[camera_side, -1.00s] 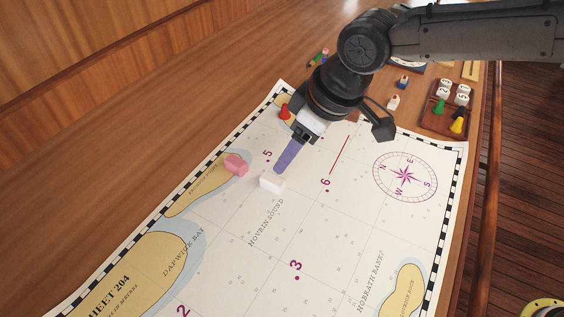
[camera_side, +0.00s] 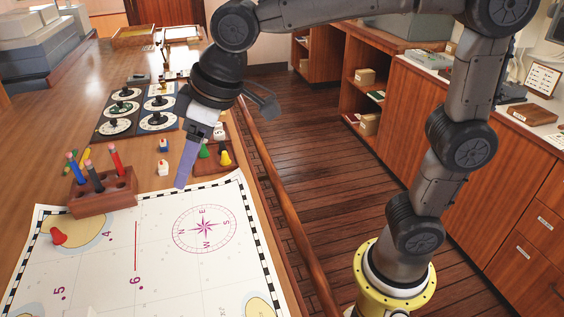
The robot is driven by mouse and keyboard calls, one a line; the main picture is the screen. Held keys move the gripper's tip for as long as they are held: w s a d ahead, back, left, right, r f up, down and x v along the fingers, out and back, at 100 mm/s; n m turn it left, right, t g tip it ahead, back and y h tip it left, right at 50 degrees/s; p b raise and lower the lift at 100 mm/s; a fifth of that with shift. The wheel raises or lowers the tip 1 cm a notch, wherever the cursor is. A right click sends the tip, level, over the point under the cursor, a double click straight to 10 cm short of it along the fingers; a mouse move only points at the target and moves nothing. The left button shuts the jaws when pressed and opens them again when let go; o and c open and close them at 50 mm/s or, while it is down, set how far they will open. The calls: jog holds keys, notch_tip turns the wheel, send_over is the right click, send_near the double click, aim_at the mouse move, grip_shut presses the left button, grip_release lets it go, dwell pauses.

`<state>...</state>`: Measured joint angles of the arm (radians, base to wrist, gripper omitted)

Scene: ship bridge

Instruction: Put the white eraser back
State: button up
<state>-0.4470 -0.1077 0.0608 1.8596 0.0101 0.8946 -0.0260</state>
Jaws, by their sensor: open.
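The white eraser is not in view in the side view now. My gripper (camera_side: 181,184), with purple fingers pointing down, shows in front of the table area just beyond the chart's upper edge. I see no object between its fingers, and its height above the table is hard to judge. A wooden pencil holder (camera_side: 103,194) with several coloured pencils stands to its left. Two small blocks, a white one with a red top (camera_side: 163,168) and a blue one with a pale top (camera_side: 164,146), stand on the table left of the fingers.
The chart (camera_side: 150,240) covers the near table, with a red pawn (camera_side: 58,237) on it. A wooden tray with a green pawn (camera_side: 204,152) and yellow pawn (camera_side: 225,157) is partly behind my gripper. A dark dial panel (camera_side: 137,130) lies farther back. A rail (camera_side: 285,215) edges the table.

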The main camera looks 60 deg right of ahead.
jog(key=s+d+f+m+h, duration=0.1)
jog(key=s+d+f+m, duration=0.1)
jog(key=s+d, duration=0.6)
jog(key=s+d+f+m+t+h, duration=0.1)
jog(key=s+d+f+m, duration=0.2)
jog(key=s+d, duration=0.5)
jog(key=shift+s+d+f, duration=0.3)
jog(key=shift+s+d, duration=0.05)
jog(key=shift+s, duration=0.65)
